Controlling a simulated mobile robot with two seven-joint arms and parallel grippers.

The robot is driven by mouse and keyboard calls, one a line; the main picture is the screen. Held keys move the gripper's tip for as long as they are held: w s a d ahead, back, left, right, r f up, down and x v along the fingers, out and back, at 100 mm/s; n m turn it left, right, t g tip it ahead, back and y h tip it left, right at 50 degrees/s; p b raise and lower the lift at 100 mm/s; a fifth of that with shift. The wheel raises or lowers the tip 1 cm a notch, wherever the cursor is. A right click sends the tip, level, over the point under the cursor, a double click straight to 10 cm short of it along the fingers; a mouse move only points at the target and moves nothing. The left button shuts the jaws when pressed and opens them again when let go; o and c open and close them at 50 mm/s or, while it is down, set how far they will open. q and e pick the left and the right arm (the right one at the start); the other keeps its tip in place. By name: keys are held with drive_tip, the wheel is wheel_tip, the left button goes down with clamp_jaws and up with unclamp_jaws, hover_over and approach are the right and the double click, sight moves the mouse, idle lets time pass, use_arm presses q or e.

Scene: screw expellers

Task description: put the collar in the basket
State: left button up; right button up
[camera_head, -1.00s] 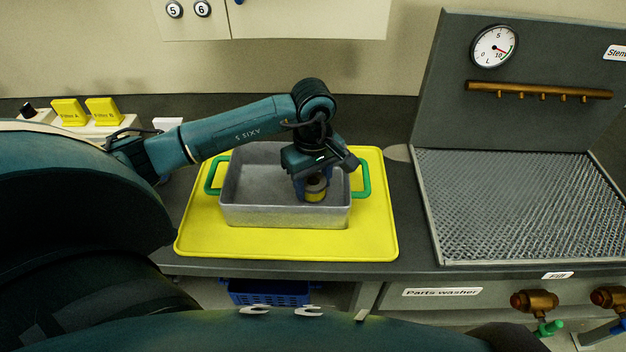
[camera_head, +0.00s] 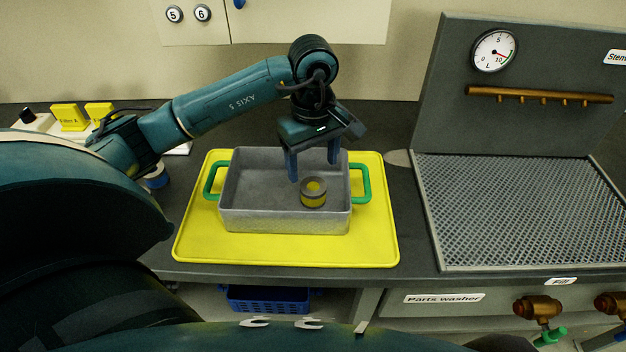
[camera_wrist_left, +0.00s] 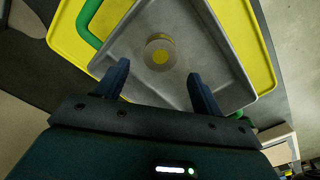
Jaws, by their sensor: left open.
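The collar (camera_head: 313,193) is a short grey ring with yellow in its middle and on its lower side. It sits inside the grey metal basket (camera_head: 270,218), toward the right, apart from the walls. The basket has green handles and stands on a yellow mat. In the left wrist view the collar (camera_wrist_left: 159,54) lies beyond the fingertips, inside the basket (camera_wrist_left: 215,50). My left gripper (camera_head: 313,172) is open and empty above the collar, fingers pointing down. It also shows in the left wrist view (camera_wrist_left: 160,75). My right gripper is not in view.
The yellow mat (camera_head: 375,235) lies on a dark counter. A parts washer with a mesh top (camera_head: 520,210) stands to the right, with a gauge (camera_head: 495,50). Yellow filter boxes (camera_head: 69,117) stand at the back left. A blue crate (camera_head: 268,299) is below the counter.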

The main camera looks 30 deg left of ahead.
sight(312, 186)
use_arm(q)
wheel_tip(312, 186, up, 5)
drive_tip(key=shift+f, duration=0.1)
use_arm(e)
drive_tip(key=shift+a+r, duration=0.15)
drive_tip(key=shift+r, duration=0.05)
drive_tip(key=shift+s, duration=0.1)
use_arm(q)
drive_tip(key=shift+s, duration=0.1)
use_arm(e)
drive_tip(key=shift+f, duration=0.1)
